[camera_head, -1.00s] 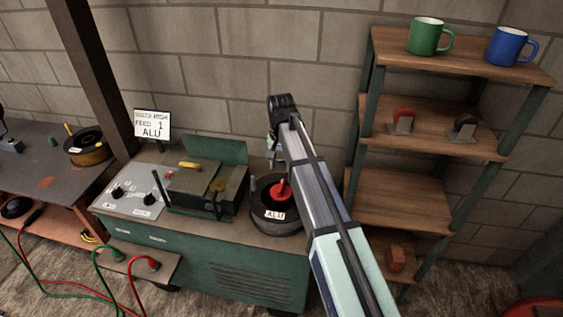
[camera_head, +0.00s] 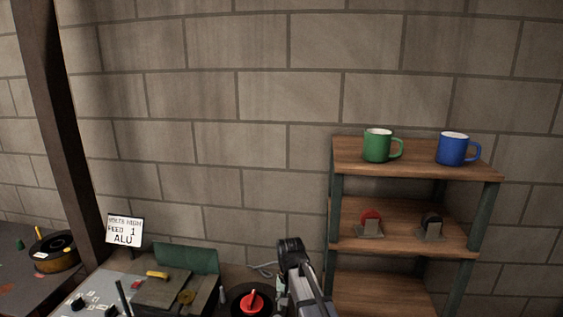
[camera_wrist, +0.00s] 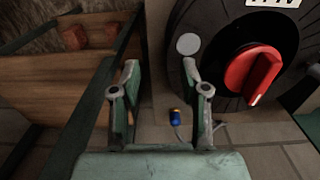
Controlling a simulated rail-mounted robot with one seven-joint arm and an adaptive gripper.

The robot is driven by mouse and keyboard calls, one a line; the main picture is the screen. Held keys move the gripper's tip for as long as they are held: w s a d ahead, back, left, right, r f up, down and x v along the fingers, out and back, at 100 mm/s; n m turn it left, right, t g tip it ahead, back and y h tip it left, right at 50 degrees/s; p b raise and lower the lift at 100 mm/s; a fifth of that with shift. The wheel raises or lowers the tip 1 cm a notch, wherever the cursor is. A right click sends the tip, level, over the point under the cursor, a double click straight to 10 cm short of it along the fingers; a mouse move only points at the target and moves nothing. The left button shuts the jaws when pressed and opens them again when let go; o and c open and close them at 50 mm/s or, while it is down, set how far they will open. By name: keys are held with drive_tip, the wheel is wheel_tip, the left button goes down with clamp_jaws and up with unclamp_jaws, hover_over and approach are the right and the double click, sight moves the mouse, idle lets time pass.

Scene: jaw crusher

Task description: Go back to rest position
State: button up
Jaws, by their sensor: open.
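My gripper (camera_wrist: 160,90) shows in the wrist view with its two fingers apart and nothing between them. Beyond the fingers is a small blue and orange connector (camera_wrist: 175,117) on a cable. A black spool with a red knob (camera_wrist: 252,72) is at the right of the wrist view, close beside the right finger. In the head view my arm rises at the bottom centre, and the red knob (camera_head: 251,301) shows just left of it. The fingers are hidden in the head view.
A wooden shelf (camera_head: 345,163) at the right holds a green mug (camera_head: 377,146), a blue mug (camera_head: 452,149) and two clamp-like parts below. A machine with a sign reading ALU (camera_head: 124,230) is at the lower left. A dark post stands at the left. The wall above is clear.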

drive_tip(key=s+d+f+n, duration=0.1)
drive_tip(key=s+d+f, duration=0.6)
drive_tip(key=s+f, duration=0.25)
drive_tip(key=s+d+f+n, duration=0.1)
drive_tip(key=s+d+f, duration=0.75)
drive_tip(key=s, duration=0.25)
drive_tip(key=s+f+g+b, duration=0.2)
drive_tip(key=s+f+g, duration=0.1)
drive_tip(key=s+f, duration=0.8)
drive_tip(key=s+f+g+b, duration=0.2)
drive_tip(key=s+f, duration=0.8)
drive_tip(key=s, duration=0.6)
drive_tip(key=shift+s+a+f+g+b, duration=0.35)
drive_tip(key=shift+a+g, duration=0.1)
drive_tip(key=shift+g, duration=0.45)
